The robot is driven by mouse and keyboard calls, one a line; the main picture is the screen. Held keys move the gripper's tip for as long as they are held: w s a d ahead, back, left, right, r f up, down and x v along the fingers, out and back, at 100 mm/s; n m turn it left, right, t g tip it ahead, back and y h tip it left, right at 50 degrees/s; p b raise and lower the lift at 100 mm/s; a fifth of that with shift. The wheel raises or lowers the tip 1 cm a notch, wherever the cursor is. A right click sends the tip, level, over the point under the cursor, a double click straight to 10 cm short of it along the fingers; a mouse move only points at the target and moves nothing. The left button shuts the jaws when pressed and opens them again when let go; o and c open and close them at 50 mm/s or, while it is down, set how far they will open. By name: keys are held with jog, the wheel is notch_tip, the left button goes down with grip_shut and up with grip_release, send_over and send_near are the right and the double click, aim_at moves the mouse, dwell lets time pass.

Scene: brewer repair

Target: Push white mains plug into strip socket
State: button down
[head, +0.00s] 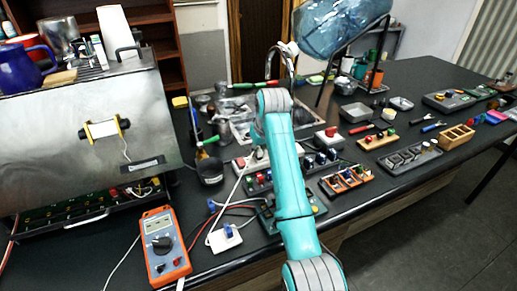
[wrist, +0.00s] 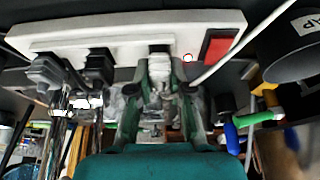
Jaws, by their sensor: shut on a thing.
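The white strip (wrist: 110,32) runs across the top of the wrist view, with a red switch (wrist: 217,45) at its right end. Dark plugs (wrist: 98,62) sit along its left part. My gripper (wrist: 160,78) is shut on the white mains plug (wrist: 158,88), which shows pale between the fingers. The plug is just below a dark socket opening (wrist: 160,48); I cannot tell whether its pins are in. A white cable (wrist: 265,38) passes right of the fingers. In the head view, my arm hides the gripper and plug; a white strip end (head: 241,163) shows left of it.
An orange multimeter (head: 160,245) and a white block with a blue plug (head: 222,237) lie at the front. A steel brewer (head: 80,130) fills the left. Small boards and tools crowd the bench right of my arm, including an orange block (head: 347,180).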

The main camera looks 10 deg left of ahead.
jog(key=shift+f, duration=0.1)
dwell(0.7)
jog(key=c, duration=1)
grip_release()
jog(key=v, duration=0.7)
jog(key=shift+r, duration=0.25)
